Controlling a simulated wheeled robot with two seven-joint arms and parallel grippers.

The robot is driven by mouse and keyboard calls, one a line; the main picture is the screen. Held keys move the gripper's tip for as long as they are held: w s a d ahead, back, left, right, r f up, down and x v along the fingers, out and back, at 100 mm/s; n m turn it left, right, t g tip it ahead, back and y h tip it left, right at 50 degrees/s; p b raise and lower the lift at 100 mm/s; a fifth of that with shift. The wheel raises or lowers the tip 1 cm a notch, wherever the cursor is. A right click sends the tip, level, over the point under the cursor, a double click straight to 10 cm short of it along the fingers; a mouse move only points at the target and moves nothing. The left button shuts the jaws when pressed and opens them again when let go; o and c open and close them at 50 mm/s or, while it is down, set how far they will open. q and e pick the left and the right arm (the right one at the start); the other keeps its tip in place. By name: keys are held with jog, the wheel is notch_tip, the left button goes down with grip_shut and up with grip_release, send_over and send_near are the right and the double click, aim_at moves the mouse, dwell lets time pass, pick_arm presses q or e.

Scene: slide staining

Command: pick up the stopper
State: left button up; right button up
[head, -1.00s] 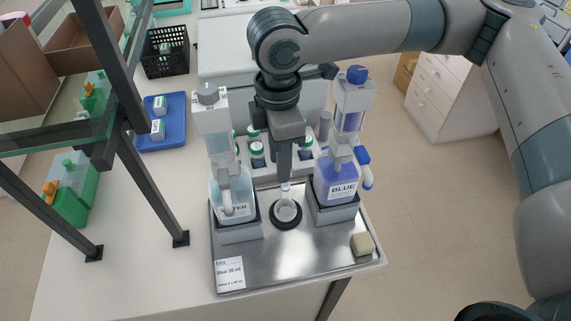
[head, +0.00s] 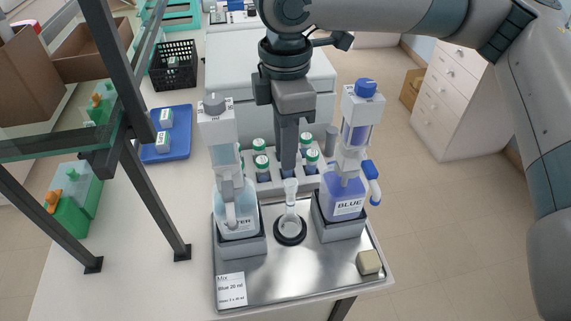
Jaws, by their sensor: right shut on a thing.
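My right gripper (head: 289,172) points straight down at the middle of the steel tray (head: 300,285). It is shut on the stopper (head: 291,187), a small pale, translucent piece below its fingertips. Below the stopper is a small clear glass vessel (head: 290,228) in a black ring (head: 290,241) on the tray. The stopper is in line with the vessel; I cannot tell whether they touch. My left gripper is not in view.
A WATER dispenser (head: 237,222) stands close left and a BLUE dispenser (head: 348,207) close right. Behind is a grey rack (head: 265,185) with green-capped bottles. A beige block (head: 369,262) and a label card (head: 230,289) lie on the tray. A dark frame stands left.

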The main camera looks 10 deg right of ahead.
jog(key=shift+r, duration=1.6)
